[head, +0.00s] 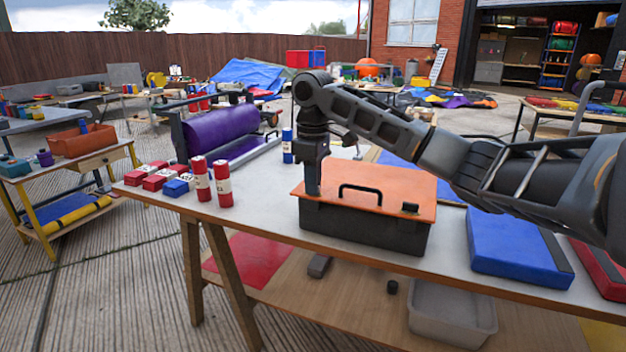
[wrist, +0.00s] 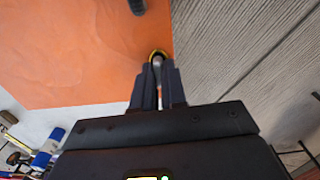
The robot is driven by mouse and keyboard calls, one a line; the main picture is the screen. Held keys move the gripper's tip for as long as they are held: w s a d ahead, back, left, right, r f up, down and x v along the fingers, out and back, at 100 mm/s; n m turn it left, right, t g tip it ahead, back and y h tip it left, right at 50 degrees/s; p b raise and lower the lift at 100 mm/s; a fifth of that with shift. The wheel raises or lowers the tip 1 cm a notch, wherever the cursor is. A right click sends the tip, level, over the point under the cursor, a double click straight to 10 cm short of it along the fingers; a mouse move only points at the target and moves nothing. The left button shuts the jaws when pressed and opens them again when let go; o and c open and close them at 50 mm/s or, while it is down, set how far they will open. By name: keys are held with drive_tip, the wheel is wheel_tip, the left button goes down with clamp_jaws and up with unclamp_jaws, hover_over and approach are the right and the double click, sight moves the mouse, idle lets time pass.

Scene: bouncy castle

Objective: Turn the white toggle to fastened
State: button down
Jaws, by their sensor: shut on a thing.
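A dark box (head: 360,228) with an orange lid (head: 335,190) stands on the table; the lid also fills the upper left of the wrist view (wrist: 85,55). My gripper (head: 313,192) points down at the lid's left edge. In the wrist view my gripper (wrist: 158,82) is shut on the small whitish toggle (wrist: 157,62), which sits in front of a yellow ring at the lid's edge. The fingers cover most of the toggle, so its angle cannot be told. The head view does not show it.
The lid carries a black handle (head: 360,188) and a small black block (head: 410,208). Red and white tubes (head: 223,185) stand to the left. A blue pad (head: 515,250) lies to the right on the table (head: 265,215). My arm reaches in over the table from the right.

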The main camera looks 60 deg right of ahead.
drive_tip(key=n+p, duration=0.2)
drive_tip(key=n, duration=0.1)
drive_tip(key=shift+a+r+n+p, duration=0.1)
drive_tip(key=shift+r+n+p, duration=0.05)
drive_tip(key=shift+n+p, duration=0.2)
drive_tip(key=n+p, duration=0.2)
drive_tip(key=n, duration=0.2)
drive_tip(key=shift+n, duration=0.25)
drive_tip(key=n+p, duration=0.1)
drive_tip(key=n, duration=0.3)
drive_tip(key=shift+n, duration=0.3)
drive_tip(key=shift+n+p, duration=0.5)
drive_tip(key=shift+n, duration=1.7)
drive_tip(key=c, duration=1.2)
unclamp_jaws()
